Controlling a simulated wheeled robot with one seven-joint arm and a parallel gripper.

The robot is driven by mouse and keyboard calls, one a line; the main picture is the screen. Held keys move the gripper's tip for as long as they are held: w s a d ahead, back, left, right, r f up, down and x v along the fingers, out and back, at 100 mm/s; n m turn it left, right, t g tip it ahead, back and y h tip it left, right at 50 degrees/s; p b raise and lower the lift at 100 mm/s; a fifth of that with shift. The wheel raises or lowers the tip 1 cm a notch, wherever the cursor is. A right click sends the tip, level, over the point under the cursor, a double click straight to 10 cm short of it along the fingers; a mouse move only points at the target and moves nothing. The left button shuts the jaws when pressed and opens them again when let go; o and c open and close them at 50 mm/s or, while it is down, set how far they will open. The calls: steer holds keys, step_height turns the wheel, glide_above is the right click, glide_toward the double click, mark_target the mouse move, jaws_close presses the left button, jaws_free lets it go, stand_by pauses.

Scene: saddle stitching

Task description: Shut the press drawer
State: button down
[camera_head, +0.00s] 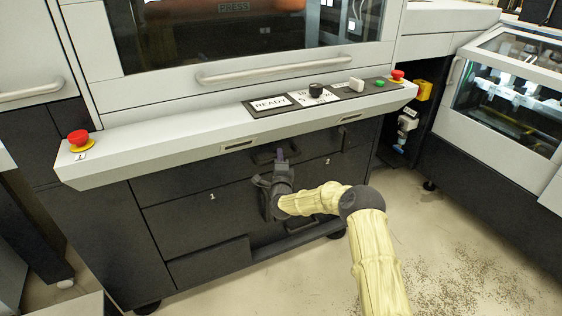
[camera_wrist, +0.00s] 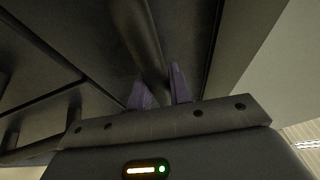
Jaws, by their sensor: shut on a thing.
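The upper dark drawer front (camera_head: 165,188) lies under the white control ledge. My gripper (camera_head: 281,154) is at this front, just below the ledge, with its purple fingertips pointing up. In the wrist view my gripper (camera_wrist: 160,84) has one purple finger on each side of a dark bar handle (camera_wrist: 138,38) and is shut on it. The handle is mostly hidden behind my gripper in the head view. I cannot tell how far the drawer stands out.
The control ledge (camera_head: 170,145) juts out just above my gripper, with a red stop button (camera_head: 78,138) at left and another (camera_head: 397,75) at right. A second machine (camera_head: 510,130) stands at right. The floor (camera_head: 440,240) in front is open, with scattered specks.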

steer(key=shift+a+r, duration=0.15)
steer(key=c, duration=1.3)
jaws_free()
steer(key=shift+w+f, duration=0.2)
steer(key=shift+s, duration=0.2)
steer(key=s+d+f+p, duration=0.1)
steer(key=s+d+f, duration=0.1)
steer(key=s, duration=1.4)
steer(key=shift+s+f, duration=0.35)
steer(key=shift+f, duration=0.2)
steer(key=shift+r, duration=0.1)
